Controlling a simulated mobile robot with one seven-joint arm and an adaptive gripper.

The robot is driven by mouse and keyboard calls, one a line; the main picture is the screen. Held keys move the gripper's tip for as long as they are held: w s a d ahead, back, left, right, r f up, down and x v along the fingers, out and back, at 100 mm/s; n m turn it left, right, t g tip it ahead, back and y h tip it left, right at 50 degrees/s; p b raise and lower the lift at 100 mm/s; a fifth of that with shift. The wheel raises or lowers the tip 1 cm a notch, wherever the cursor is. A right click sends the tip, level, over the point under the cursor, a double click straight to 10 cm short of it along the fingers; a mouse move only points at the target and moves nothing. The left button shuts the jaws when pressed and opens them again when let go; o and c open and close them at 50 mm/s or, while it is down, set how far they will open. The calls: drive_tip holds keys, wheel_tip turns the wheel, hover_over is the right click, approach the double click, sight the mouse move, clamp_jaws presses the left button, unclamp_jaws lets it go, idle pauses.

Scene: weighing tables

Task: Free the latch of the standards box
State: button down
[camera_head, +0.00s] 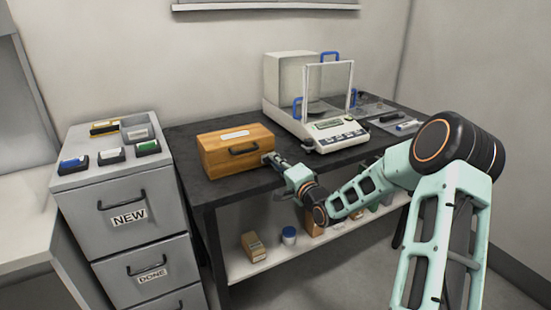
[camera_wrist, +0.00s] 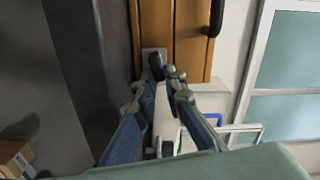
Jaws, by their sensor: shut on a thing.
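In the wrist view my gripper (camera_wrist: 163,78) is shut on the latch (camera_wrist: 156,64), a small dark piece on a grey metal plate fixed to the wood (camera_wrist: 187,40). The fingertips partly hide the latch, so its exact position cannot be told.
A balance (camera_head: 325,128) with a glass shield and blue handles stands right of the box. A grey drawer cabinet (camera_head: 125,185) with small boxes on top stands left. The dark table (camera_head: 205,190) has a shelf below with a carton (camera_head: 254,246) and jars.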

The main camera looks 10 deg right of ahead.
drive_tip(key=shift+m, duration=0.3)
drive_tip(key=shift+f, duration=0.1)
drive_tip(key=c, duration=2)
unclamp_jaws()
